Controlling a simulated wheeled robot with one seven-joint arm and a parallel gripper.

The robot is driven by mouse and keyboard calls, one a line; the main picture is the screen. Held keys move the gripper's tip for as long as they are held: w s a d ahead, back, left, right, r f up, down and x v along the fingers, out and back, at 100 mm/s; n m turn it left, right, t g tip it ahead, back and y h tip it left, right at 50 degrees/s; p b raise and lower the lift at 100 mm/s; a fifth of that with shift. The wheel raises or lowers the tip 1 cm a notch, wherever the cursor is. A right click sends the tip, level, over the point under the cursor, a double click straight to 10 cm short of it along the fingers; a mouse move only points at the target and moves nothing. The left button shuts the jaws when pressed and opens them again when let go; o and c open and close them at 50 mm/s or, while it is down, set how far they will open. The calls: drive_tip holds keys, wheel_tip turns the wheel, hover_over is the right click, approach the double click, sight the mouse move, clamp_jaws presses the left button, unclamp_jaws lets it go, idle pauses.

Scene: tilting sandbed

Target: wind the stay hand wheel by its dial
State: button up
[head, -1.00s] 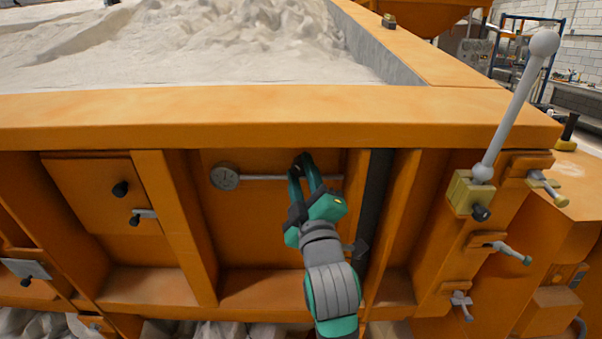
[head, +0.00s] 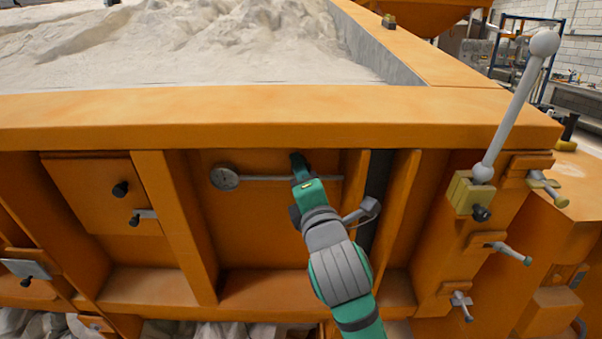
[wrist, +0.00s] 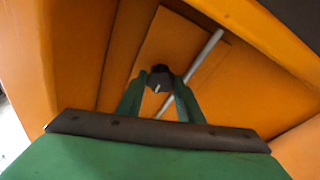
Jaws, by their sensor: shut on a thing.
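My gripper (head: 298,162) reaches into the recessed orange panel under the sandbed's front rim. Its green fingers are shut on a small dark knob (wrist: 159,77), seen between the fingertips in the wrist view. This knob appears to be the stay hand wheel; my fingers hide most of it in the head view. The dial's reading is too small to tell.
Upright orange ribs (head: 176,220) flank the recess, and the thick rim (head: 250,118) overhangs it. A pale lever with a ball top (head: 515,105) and several grey handles stand at the right. A hatch with black knobs (head: 88,185) is at the left.

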drive_tip(key=shift+f+n, duration=0.1)
drive_tip(key=shift+n, duration=0.8)
drive_tip(key=o, duration=1.1)
drive_tip(key=shift+c, duration=0.2)
